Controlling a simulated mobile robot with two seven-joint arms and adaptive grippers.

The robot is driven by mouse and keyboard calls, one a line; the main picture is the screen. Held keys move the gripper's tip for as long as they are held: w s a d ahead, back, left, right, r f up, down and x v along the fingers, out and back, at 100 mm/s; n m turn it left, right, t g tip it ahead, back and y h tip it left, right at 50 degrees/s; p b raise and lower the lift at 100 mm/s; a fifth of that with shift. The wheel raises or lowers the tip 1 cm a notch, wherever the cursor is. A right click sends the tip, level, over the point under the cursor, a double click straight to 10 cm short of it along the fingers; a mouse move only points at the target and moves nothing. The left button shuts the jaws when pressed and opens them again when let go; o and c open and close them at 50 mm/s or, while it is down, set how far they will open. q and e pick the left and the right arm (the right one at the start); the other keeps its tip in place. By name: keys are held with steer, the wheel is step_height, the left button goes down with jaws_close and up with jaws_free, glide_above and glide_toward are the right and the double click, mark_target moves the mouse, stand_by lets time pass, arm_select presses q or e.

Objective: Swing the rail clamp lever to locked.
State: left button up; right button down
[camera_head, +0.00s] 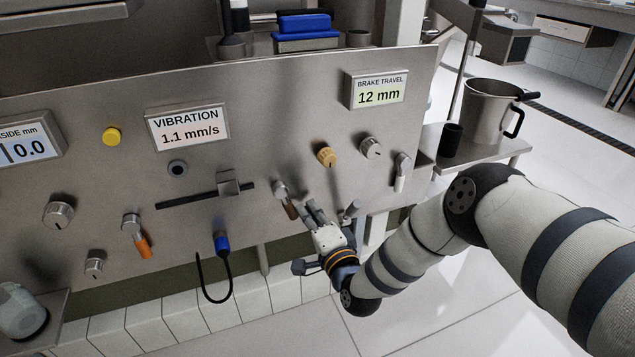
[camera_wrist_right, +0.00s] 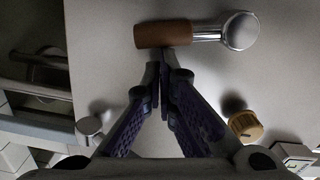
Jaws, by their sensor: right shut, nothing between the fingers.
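A lever with a brown handle (camera_head: 291,210) sits on the sloped grey panel, its handle pointing down and slightly right from a silver pivot (camera_head: 280,188). No label on it is readable. In the right wrist view its brown handle (camera_wrist_right: 163,33) lies across the picture, with the round silver pivot (camera_wrist_right: 240,31) to the right. My right gripper (camera_head: 312,208) is just right of the handle. Its fingertips (camera_wrist_right: 166,70) are shut together, with nothing between them, close to the handle's side; I cannot tell whether they touch it. My left gripper is out of view.
An orange-handled lever (camera_head: 138,236) is to the left and a pale-handled lever (camera_head: 402,172) to the right. A yellow knob (camera_head: 326,156), a silver knob (camera_head: 371,148) and a slider (camera_head: 228,186) are nearby. A cable (camera_head: 222,262) hangs lower left. A metal mug (camera_head: 488,112) stands at right.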

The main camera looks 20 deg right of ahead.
steer(key=shift+a+f+m+b, duration=0.3)
steer(key=shift+a+f+m, duration=0.2)
steer(key=shift+a+m, duration=0.15)
steer(key=shift+s+a, duration=0.1)
stand_by(0.4)
